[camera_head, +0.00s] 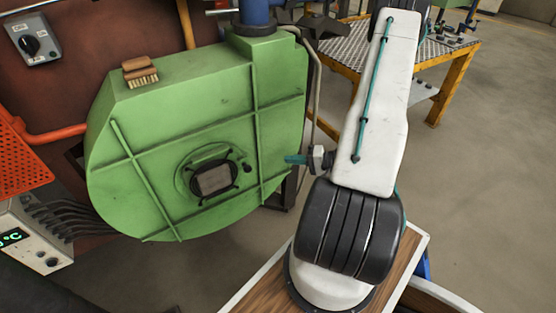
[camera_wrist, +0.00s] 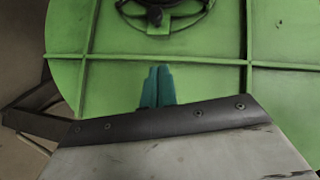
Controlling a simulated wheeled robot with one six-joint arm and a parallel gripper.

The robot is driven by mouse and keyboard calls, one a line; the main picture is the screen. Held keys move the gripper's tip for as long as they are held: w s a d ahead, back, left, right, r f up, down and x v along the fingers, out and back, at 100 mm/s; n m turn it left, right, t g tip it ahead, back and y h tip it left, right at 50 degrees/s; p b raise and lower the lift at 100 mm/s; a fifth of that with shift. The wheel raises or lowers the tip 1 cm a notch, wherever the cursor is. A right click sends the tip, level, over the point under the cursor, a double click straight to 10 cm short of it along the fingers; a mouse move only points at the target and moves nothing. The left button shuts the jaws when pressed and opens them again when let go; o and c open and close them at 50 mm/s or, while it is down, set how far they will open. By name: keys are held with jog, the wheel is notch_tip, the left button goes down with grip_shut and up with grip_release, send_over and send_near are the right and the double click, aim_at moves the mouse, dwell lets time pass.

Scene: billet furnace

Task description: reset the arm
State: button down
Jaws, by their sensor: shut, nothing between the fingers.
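My gripper (camera_head: 294,159) shows in the head view as a short teal tip beside my white arm, pointing left towards the green furnace casing (camera_head: 240,90). The rest of the gripper is partly hidden by the arm. In the wrist view, the teal fingers (camera_wrist: 158,87) are together and empty in front of the green casing (camera_wrist: 210,90). I cannot tell from these views whether they touch it. My arm rises from its dark-banded base joint towards the top of the head view.
A wooden brush (camera_head: 140,72) lies on top of the casing. A switch box (camera_head: 33,41) is on the wall at the upper left, and a temperature display (camera_head: 14,238) is at the lower left. A yellow-framed workbench (camera_head: 452,80) stands behind the arm. Open floor (camera_head: 490,180) lies to the right.

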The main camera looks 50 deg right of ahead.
jog(key=shift+s+d+r, duration=0.15)
jog(key=shift+s+d, duration=0.2)
jog(key=shift+s, duration=0.25)
jog(key=s+a+r+n+g+h, duration=0.2)
jog(key=s+a+r+n+g, duration=0.1)
jog(key=a+r, duration=0.6)
jog(key=s+a+r+n+g+h, duration=0.3)
jog(key=a+r, duration=0.7)
jog(key=r, duration=0.5)
jog(key=s+a+r+n+g+h, duration=0.2)
jog(key=s+a+r+n+g, duration=0.2)
jog(key=a+r, duration=0.5)
notch_tip(320, 180, up, 3)
jog(key=s+g, duration=0.2)
jog(key=shift+a+g+h, duration=0.2)
jog(key=shift+g+h, duration=0.1)
jog(key=shift+g, duration=0.1)
